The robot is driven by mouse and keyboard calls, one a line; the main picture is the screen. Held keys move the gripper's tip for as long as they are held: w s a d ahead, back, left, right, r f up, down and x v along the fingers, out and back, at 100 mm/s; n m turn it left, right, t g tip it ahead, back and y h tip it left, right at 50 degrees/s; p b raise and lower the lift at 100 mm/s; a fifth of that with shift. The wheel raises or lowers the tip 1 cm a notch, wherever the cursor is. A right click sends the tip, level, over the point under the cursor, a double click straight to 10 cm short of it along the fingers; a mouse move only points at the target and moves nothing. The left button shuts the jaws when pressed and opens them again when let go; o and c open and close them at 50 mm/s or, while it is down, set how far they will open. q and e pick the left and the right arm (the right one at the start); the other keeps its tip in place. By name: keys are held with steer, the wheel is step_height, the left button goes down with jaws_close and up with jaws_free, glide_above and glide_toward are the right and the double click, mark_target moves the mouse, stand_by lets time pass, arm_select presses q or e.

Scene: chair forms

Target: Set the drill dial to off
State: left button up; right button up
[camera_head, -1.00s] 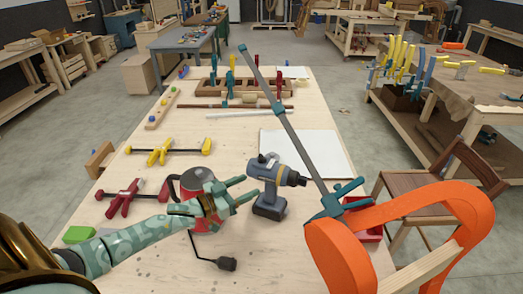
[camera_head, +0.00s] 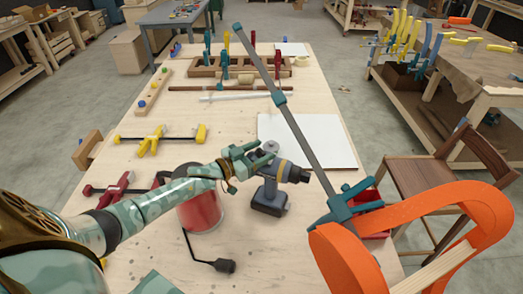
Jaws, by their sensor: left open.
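The drill (camera_head: 271,190) stands upright on its battery base on the wooden table, its chuck pointing right. It is dark grey-blue with a yellowish band. Its dial cannot be made out. My left gripper (camera_head: 262,153) is open at the drill's upper rear, its teal fingers reaching right and covering part of the drill's top. I cannot tell whether the fingers touch it. My right gripper does not show.
A red canister (camera_head: 201,212) with a black cable stands under my left forearm. A long bar clamp (camera_head: 300,135) and an orange chair form (camera_head: 400,217) stand at the right. A white sheet (camera_head: 310,142) lies behind the drill. Yellow clamps (camera_head: 153,140) lie at the left.

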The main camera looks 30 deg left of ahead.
arm_select(q)
steer(key=shift+w+d, duration=0.1)
steer(key=shift+w, duration=0.25)
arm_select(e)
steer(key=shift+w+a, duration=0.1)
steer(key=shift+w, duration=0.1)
arm_select(q)
steer(key=shift+s, duration=0.1)
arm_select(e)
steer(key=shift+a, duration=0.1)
arm_select(q)
steer(key=c, duration=1)
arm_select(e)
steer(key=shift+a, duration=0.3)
